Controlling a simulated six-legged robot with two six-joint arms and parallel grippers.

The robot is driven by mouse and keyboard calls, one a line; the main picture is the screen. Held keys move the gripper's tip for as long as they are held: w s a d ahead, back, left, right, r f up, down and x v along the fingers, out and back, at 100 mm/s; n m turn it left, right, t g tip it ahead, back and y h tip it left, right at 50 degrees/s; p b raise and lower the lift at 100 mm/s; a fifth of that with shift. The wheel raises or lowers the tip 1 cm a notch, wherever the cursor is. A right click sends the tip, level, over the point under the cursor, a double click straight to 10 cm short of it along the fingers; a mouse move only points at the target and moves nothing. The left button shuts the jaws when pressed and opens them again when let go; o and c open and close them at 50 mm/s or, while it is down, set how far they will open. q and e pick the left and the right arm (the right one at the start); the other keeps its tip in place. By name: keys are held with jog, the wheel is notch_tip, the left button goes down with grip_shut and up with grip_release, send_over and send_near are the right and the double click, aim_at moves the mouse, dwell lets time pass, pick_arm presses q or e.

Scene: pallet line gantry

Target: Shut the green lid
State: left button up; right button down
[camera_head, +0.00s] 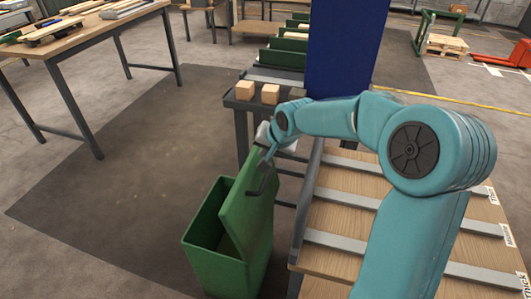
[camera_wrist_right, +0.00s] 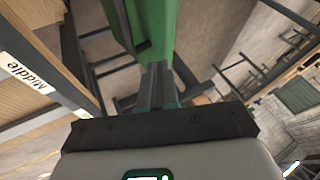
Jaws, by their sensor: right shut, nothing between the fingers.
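The green bin (camera_head: 212,268) stands on the floor, left of the wooden workbench, and its opening shows dark. Its green lid (camera_head: 240,207) stands steeply raised along the bin's right side, so the bin is open. My right gripper (camera_head: 264,176) is at the upper part of the lid, with its fingers shut and empty. In the right wrist view the shut fingers (camera_wrist_right: 158,80) point at the green lid (camera_wrist_right: 154,28). They look very close to it, but I cannot tell if they touch. My left gripper is not in view.
The slatted workbench (camera_head: 345,205) is to the right, under my right arm. A dark stand with two wooden blocks (camera_head: 270,94) and a blue panel (camera_head: 342,45) stand behind the bin. A wooden table (camera_head: 95,35) is at upper left. The floor left of the bin is clear.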

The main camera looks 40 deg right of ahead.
aim_at(254, 162)
jog(key=x, duration=0.7)
jog(key=shift+w, duration=0.1)
